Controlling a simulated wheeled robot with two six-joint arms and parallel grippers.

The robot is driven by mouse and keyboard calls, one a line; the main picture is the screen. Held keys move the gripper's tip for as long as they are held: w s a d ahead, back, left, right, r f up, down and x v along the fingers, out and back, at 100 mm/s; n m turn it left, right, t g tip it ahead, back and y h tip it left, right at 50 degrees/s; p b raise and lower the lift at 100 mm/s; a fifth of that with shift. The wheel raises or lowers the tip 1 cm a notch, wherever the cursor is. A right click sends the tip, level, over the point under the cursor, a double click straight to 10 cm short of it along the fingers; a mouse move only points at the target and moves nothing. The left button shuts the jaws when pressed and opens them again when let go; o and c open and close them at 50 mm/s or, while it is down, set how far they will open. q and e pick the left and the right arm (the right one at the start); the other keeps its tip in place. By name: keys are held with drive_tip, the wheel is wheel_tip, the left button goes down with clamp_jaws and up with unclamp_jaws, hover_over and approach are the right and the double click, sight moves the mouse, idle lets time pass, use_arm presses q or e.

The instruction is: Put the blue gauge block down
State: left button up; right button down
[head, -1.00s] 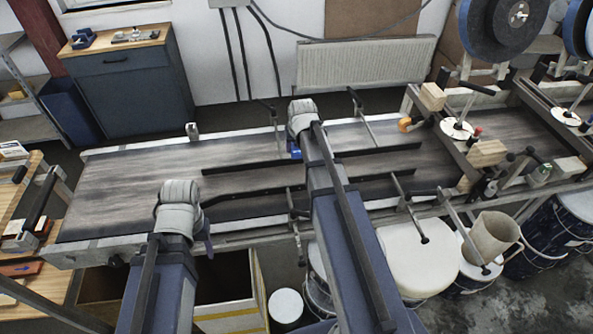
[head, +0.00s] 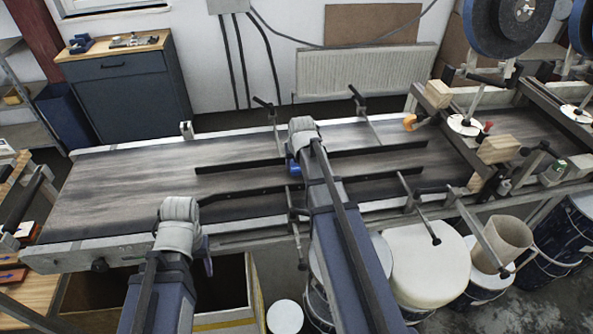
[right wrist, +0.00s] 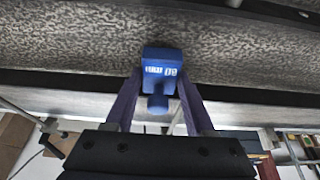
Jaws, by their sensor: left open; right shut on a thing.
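The blue gauge block (right wrist: 160,60) is held between the two purple fingers of my right gripper (right wrist: 158,92). Its white "60 mm" marking reads upside down in the right wrist view. In the head view only a small blue part of the block (head: 293,169) shows beside my right wrist, over the conveyor belt (head: 120,190) near its guide rails. I cannot tell whether the block touches the belt. My left gripper (head: 207,256) is open at the conveyor's front edge, mostly hidden by its own wrist.
Two dark guide rails (head: 240,165) run along the belt. The belt's left part is bare. A frame with wooden blocks (head: 498,149) and large reels (head: 500,25) stands at the right. An open carton (head: 256,300) and white-lidded buckets (head: 425,262) stand below the front edge.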

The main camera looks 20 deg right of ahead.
drive_tip(key=shift+f, duration=0.6)
use_arm(q)
drive_tip(key=shift+f, duration=0.5)
use_arm(e)
drive_tip(key=shift+r, duration=0.15)
use_arm(q)
drive_tip(key=shift+f, duration=0.1)
use_arm(e)
drive_tip(key=shift+c, duration=1.3)
unclamp_jaws()
use_arm(q)
wheel_tip(320, 180, up, 11)
drive_tip(key=p, duration=1.1)
drive_tip(key=shift+r, duration=0.2)
use_arm(e)
drive_tip(key=v, duration=1.2)
